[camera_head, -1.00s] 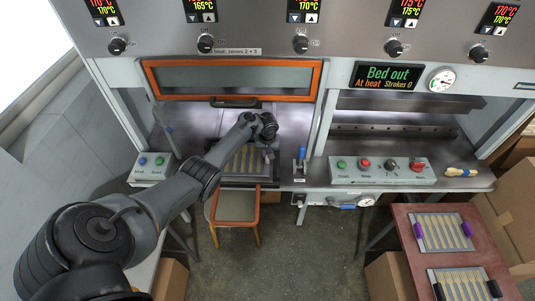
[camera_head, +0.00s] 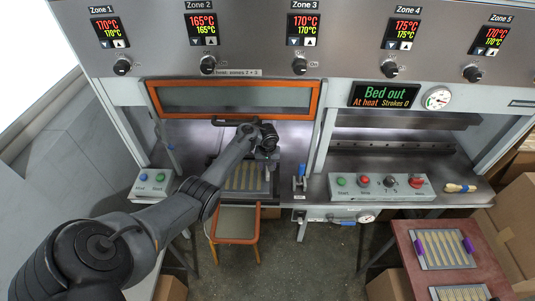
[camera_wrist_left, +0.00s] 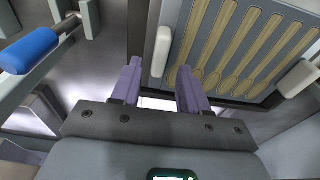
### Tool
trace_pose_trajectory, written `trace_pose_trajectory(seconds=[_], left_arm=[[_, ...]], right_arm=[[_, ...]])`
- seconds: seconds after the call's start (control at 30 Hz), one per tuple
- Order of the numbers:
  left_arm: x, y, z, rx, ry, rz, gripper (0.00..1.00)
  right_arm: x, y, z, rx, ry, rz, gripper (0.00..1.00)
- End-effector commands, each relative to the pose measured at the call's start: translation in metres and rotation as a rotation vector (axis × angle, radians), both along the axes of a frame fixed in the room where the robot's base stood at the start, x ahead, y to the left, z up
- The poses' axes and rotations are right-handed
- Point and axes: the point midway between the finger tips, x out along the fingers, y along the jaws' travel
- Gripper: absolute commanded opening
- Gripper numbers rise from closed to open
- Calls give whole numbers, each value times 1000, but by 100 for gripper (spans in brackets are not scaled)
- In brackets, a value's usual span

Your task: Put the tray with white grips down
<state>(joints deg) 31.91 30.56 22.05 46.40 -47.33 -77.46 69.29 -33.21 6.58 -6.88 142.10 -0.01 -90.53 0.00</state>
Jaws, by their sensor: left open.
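The tray with white grips (camera_head: 250,178) lies flat on the press bed below the orange-framed window, with several pale wooden spoon blanks on it. In the left wrist view its grey plate (camera_wrist_left: 232,42) fills the upper right, with one white grip (camera_wrist_left: 161,51) near my fingers and the other white grip (camera_wrist_left: 299,78) at the right edge. My left gripper (camera_wrist_left: 160,86) is open and empty, its two purple fingers apart and the near grip just beyond them. In the head view my left gripper (camera_head: 271,166) is over the tray's right side; its fingertips are unclear. My right gripper is not in view.
A blue-handled lever (camera_head: 301,176) stands right of the tray, and its blue handle (camera_wrist_left: 28,50) shows in the wrist view. A button panel (camera_head: 382,187) is farther right. A tray with purple grips (camera_head: 446,265) lies on the brown table (camera_head: 408,247). A stool (camera_head: 236,224) stands below.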

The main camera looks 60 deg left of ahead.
Motion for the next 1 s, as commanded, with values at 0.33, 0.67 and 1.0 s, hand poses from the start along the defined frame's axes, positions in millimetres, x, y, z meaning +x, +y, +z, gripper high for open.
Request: trace_pose_trajectory(seconds=[0.33, 0.67, 1.0], left_arm=[[-4, -7, 62, -1, -3, 0, 44], [-17, -18, 67, 69, 28, -75, 44], [-86, -156, 28, 275, 70, -601, 44]], right_arm=[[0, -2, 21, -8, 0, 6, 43], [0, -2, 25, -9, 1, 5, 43], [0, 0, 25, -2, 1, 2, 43]])
